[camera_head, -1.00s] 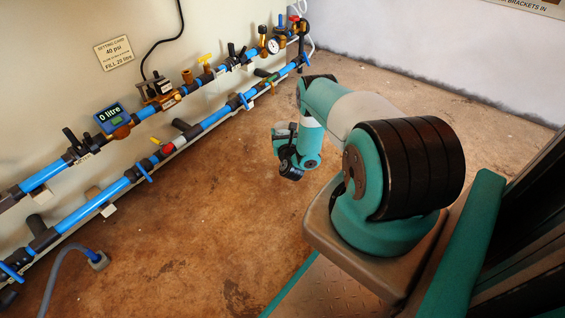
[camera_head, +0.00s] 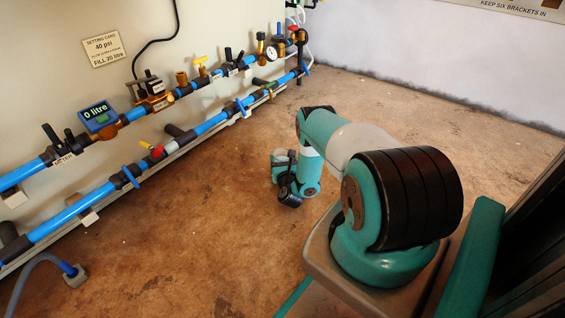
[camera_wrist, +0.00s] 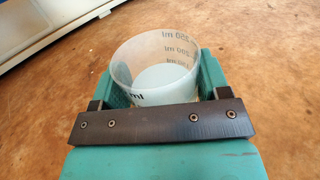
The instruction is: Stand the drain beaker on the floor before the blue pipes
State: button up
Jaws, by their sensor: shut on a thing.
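The drain beaker (camera_wrist: 155,75) is a clear cup with dark volume marks. In the wrist view it stands between the teal jaws of my gripper (camera_wrist: 155,95), its open rim facing the camera. My gripper is shut on it; the dark bar hides its lower front. In the head view my gripper (camera_head: 284,170) hangs over the brown floor (camera_head: 215,220), right of the blue pipes (camera_head: 75,210), with a pale bit of the beaker (camera_head: 280,158) showing. I cannot tell how high its base is above the floor.
The pipes run along the left wall with valves, a blue meter (camera_head: 98,115) reading 0 litre and a gauge (camera_head: 271,53). Floor between pipes and arm is clear.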

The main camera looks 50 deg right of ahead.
jog(key=shift+f, duration=0.1)
jog(key=o, duration=1.2)
jog(key=shift+s+r, duration=0.1)
jog(key=shift+r, duration=0.1)
jog(key=p, duration=0.2)
jog(key=shift+s+a+r+p, duration=0.2)
jog(key=shift+s+a+p, duration=0.2)
jog(key=p+v, duration=0.9)
jog(key=v, duration=0.1)
jog(key=shift+w+f, duration=0.1)
jog(key=shift+f, duration=0.05)
jog(key=shift+s+a+f, duration=0.15)
jog(key=shift+s+a, duration=0.15)
jog(key=shift+s, duration=0.05)
